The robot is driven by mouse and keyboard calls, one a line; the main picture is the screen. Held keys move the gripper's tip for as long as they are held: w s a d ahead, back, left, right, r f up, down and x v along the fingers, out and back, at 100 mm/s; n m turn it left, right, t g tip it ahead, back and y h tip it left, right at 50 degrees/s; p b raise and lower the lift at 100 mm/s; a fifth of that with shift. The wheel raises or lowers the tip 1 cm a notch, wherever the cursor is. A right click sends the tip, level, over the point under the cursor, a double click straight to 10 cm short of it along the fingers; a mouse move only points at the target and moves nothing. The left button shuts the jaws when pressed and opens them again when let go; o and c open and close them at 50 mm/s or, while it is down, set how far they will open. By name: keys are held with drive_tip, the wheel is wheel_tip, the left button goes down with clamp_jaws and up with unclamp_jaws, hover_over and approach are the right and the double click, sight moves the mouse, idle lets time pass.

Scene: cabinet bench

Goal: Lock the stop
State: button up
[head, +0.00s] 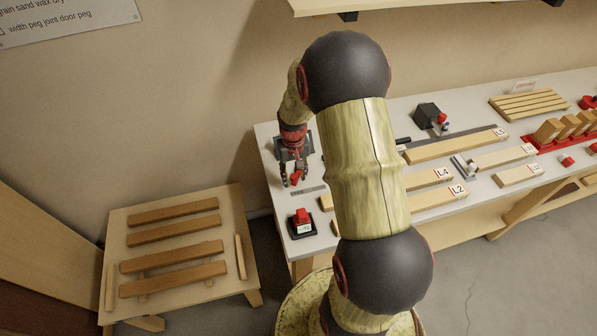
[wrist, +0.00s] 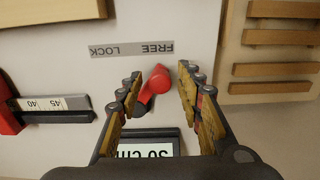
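A red lever (wrist: 155,84) on the pale bench top stands between my gripper's fingers in the wrist view. Its tip leans toward the FREE end of a grey FREE/LOCK label (wrist: 131,50), which reads upside down there. My gripper (wrist: 160,82) is open, with gaps showing between the fingers and the lever. In the head view my gripper (head: 293,178) reaches down over the lever (head: 296,177) at the bench's left end. A red part (wrist: 8,118) with a numbered scale (wrist: 42,104) is cut off at the wrist view's left edge; I cannot tell whether it is the stop.
A dark-framed display (wrist: 152,150) is partly covered by my gripper. A red block on a dark base (head: 302,218) stands nearer the bench front. A low table with wooden slats (head: 236,198) is at left. My arm hides part of the bench; labelled wooden bars (head: 450,147) lie right.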

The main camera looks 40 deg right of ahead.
drive_tip(key=c, duration=0.6)
drive_tip(key=shift+o, duration=0.2)
drive_tip(key=shift+s+d, duration=0.65)
drive_tip(key=shift+s, duration=0.15)
drive_tip(key=shift+s+d, duration=0.6)
drive_tip(key=shift+d, duration=0.2)
drive_tip(key=shift+d, duration=0.15)
drive_tip(key=shift+s+d, duration=0.35)
drive_tip(key=shift+d, duration=0.5)
